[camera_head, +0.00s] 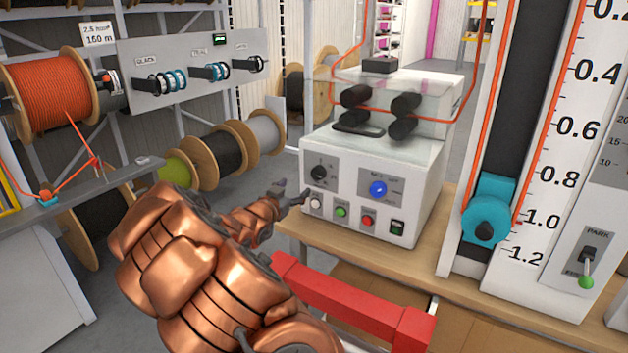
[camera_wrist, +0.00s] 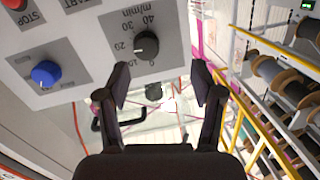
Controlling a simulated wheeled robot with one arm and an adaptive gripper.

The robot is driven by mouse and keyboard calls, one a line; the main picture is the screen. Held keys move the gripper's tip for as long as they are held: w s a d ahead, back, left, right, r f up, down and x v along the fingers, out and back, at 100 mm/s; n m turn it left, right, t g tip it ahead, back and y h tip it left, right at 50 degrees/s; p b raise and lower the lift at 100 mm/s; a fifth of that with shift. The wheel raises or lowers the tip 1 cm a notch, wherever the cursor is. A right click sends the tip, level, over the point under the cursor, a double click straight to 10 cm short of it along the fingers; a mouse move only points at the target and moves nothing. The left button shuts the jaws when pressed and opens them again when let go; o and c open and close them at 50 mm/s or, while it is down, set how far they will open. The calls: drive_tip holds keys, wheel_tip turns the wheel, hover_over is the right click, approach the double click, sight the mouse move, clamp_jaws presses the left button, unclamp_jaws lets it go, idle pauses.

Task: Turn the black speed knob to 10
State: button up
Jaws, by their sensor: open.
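The black speed knob (camera_head: 319,172) sits on a dark dial plate at the upper left of the white machine's front panel. In the wrist view the knob (camera_wrist: 147,44) appears upside down, with marks from 0 to 40 m/min around it; I cannot tell surely which mark it points at. My gripper (camera_head: 293,192) is in front of the panel, just left of and below the knob in the head view. In the wrist view my gripper (camera_wrist: 161,80) has its two fingers spread wide with nothing between them, and the knob lies beyond the fingertips, apart from them.
A blue knob (camera_head: 378,189) sits right of the black one. Below are white, green (camera_head: 341,211) and red (camera_head: 368,221) buttons and a dark rocker switch (camera_head: 397,227). A red bar (camera_head: 350,305) runs in front of the bench. Cable reels (camera_head: 225,148) stand on the left.

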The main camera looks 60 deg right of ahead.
sight(316, 175)
drive_tip(key=shift+m+g+h, duration=0.3)
drive_tip(key=shift+g+h, duration=0.1)
drive_tip(key=shift+h, duration=0.1)
drive_tip(key=shift+s+d+r+p, duration=0.1)
drive_tip(key=shift+s+d+p, duration=0.15)
drive_tip(key=shift+d, duration=1.25)
drive_tip(key=shift+s+d+r+p, duration=0.1)
drive_tip(key=shift+d+p, duration=0.2)
drive_tip(key=shift+d, duration=1.2)
drive_tip(key=shift+s+d+p, duration=0.2)
drive_tip(key=shift+d+p, duration=0.1)
drive_tip(key=shift+d, duration=1.2)
drive_tip(key=shift+c, duration=0.4)
drive_tip(key=c, duration=1.1)
drive_tip(key=shift+o, duration=0.2)
